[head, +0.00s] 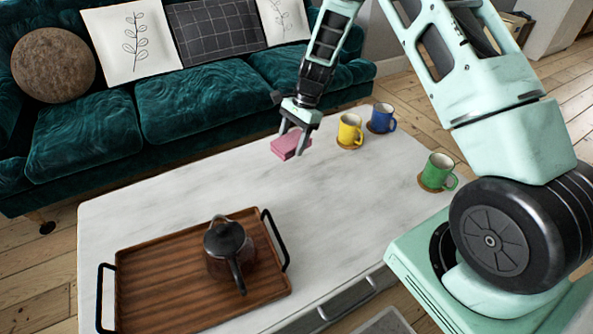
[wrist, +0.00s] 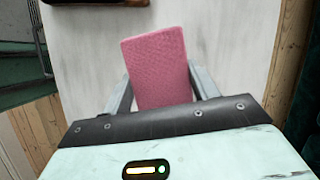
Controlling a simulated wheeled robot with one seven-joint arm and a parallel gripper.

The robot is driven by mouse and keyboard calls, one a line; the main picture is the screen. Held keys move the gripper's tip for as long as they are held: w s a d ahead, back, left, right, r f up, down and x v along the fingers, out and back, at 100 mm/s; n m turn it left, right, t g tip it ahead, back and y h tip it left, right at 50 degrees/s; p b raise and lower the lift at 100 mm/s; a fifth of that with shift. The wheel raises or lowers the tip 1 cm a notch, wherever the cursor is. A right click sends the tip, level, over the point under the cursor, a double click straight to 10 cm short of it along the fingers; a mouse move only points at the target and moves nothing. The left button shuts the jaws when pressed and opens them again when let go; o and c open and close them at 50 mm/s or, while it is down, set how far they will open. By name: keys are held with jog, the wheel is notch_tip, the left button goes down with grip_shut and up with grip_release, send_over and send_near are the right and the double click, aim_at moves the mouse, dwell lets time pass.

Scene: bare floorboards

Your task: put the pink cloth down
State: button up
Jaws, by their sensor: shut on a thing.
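The pink cloth (head: 288,145) is a folded, flat block over the far part of the white marble-look coffee table (head: 200,190). My gripper (head: 294,138) is shut on it, with a finger on either side. In the wrist view the cloth (wrist: 156,68) sticks out beyond the fingers of my gripper (wrist: 160,92), with the pale tabletop (wrist: 225,45) behind it. I cannot tell whether the cloth touches the table or hangs just above it.
A yellow mug (head: 349,131), a blue mug (head: 380,118) and a green mug (head: 437,172) stand on coasters to the right. A wooden tray (head: 150,280) with a teapot (head: 228,250) sits at the near left. A green sofa (head: 190,105) stands behind. The table's middle is clear.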

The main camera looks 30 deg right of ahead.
jog(key=w+d+f+m+t+h+b, duration=0.1)
jog(key=w+d+f+m+t+b, duration=0.35)
jog(key=m, duration=0.65)
send_over(291, 165)
jog(key=d, duration=0.1)
jog(key=shift+g, duration=0.25)
jog(key=f, duration=0.4)
jog(key=s+f, duration=0.1)
jog(key=f, duration=0.2)
jog(key=shift+d+p, duration=0.1)
jog(key=shift+p, duration=0.25)
jog(key=shift+f+b, duration=0.45)
jog(key=shift+f, duration=1.65)
jog(key=shift+f, duration=0.15)
jog(key=o, duration=1.1)
